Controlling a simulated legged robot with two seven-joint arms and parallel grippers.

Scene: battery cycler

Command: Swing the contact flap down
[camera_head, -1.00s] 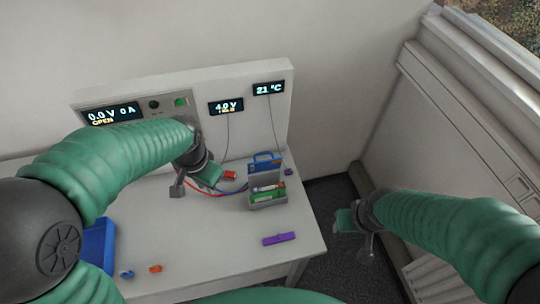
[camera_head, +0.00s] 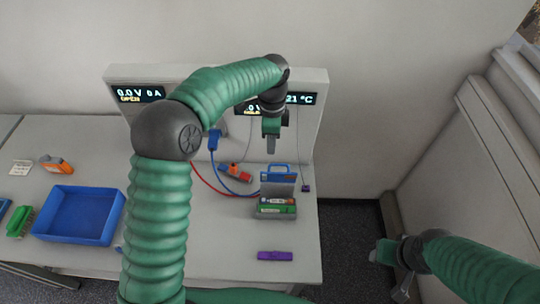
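The contact flap appears to be the grey upright panel with a blue handle (camera_head: 278,180). It stands raised at the back of a small grey cradle (camera_head: 275,215). A green and white cell (camera_head: 275,203) lies in the cradle. My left gripper (camera_head: 271,147) points down, above and slightly left of the flap's handle, seemingly apart from it. It appears empty, but its finger gap is not clear. My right gripper (camera_head: 390,270) is low at the right, beyond the bench edge and away from the cradle; its finger gap is also unclear.
A purple bar (camera_head: 275,255) lies in front of the cradle. Red and blue leads run left of it, near a red-orange clip (camera_head: 236,173). A display panel (camera_head: 318,130) stands behind. A blue tray (camera_head: 122,210) is at left. My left arm hides part of the bench.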

